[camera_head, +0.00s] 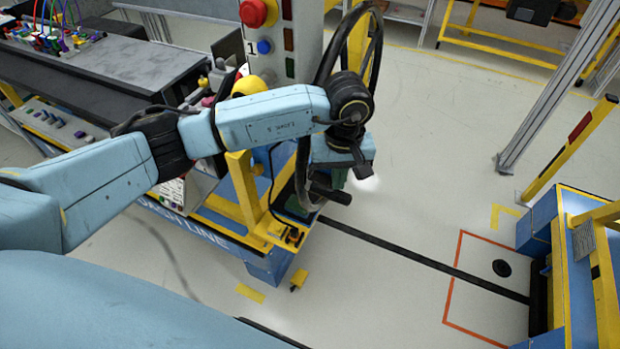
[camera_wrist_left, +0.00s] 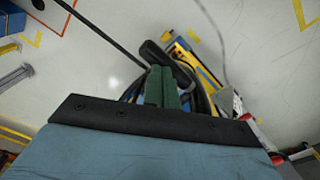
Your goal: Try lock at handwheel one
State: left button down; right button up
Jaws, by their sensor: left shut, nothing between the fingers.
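The handwheel (camera_head: 326,62) is a large black ring standing upright beside the grey panel marked 1 (camera_head: 283,35). Its black handle (camera_head: 331,193) sticks out at the lower rim. My left gripper (camera_head: 338,179) is in front of the wheel, close above the handle, with its wrist covering part of the ring. In the left wrist view its green fingers (camera_wrist_left: 162,82) are together and empty, and the black handle (camera_wrist_left: 156,54) shows just beyond them. I cannot tell whether the fingers touch the handle or rim. No lock can be made out. My right gripper is out of view.
The panel carries a red button (camera_head: 256,12) and a blue button (camera_head: 264,47). A yellow and blue bench frame (camera_head: 262,240) stands below the wheel. A blue and yellow frame (camera_head: 570,270) stands at the right. The pale floor between them is mostly clear.

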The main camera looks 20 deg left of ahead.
pick_arm(q)
jog(key=shift+f+b, duration=0.9)
jog(key=shift+b, duration=0.05)
dwell(0.5)
jog(key=shift+s+f, duration=0.1)
jog(key=shift+f, duration=0.05)
dwell(0.5)
jog(key=shift+r+p, duration=0.45)
jog(key=shift+r, duration=0.5)
notch_tip(320, 180, up, 6)
jog(key=p, duration=0.2)
jog(key=shift+r+p, duration=0.15)
jog(key=shift+p, duration=0.2)
